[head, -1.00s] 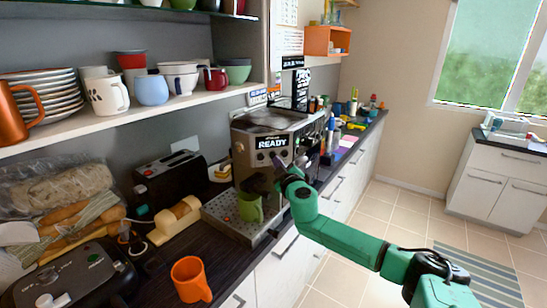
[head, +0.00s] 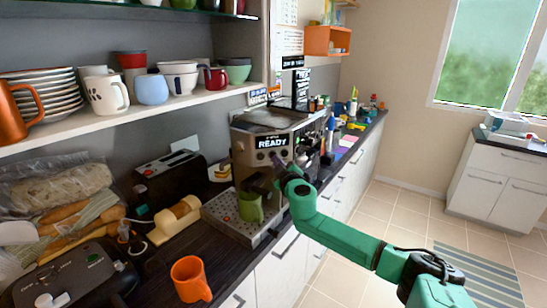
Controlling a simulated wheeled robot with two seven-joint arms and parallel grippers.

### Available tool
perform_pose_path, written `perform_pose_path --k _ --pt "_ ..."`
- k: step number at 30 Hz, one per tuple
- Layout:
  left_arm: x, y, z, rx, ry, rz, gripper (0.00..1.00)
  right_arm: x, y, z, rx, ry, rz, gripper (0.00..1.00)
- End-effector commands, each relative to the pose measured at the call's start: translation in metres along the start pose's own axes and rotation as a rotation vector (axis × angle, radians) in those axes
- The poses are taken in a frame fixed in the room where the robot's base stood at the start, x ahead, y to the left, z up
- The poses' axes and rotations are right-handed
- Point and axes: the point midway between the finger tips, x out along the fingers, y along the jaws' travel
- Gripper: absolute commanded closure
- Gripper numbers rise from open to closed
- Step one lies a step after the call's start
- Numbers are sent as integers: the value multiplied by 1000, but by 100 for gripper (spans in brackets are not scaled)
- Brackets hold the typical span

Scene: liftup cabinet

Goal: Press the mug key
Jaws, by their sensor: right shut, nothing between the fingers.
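The coffee machine (head: 245,160) stands on the dark counter, and its display (head: 272,141) reads READY. A green mug (head: 250,207) stands on its drip tray (head: 222,212) below the spout. My right gripper (head: 275,158) is shut and empty, with its tip at the front panel just below the display. The gripper covers part of the panel, so the mug key cannot be made out, and I cannot tell whether the tip touches it. My left gripper is out of view.
An orange mug (head: 190,279) stands on the counter at the front. A black toaster (head: 168,178) and a bread roll on a wooden board (head: 177,217) are left of the machine. A shelf (head: 150,112) with dishes hangs above.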

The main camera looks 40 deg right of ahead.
Motion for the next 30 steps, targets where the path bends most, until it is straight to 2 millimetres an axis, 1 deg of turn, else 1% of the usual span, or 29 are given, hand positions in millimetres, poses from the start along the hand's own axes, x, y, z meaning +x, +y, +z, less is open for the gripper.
perform_pose_path --k 23,26,30 --pt "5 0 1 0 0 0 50 16 0 0 2 0 0 100" --pt "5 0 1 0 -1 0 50 14 0 0 0 -1 -1 100" --pt "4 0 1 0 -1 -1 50 -2 -1 1 -2 -1 -3 100"
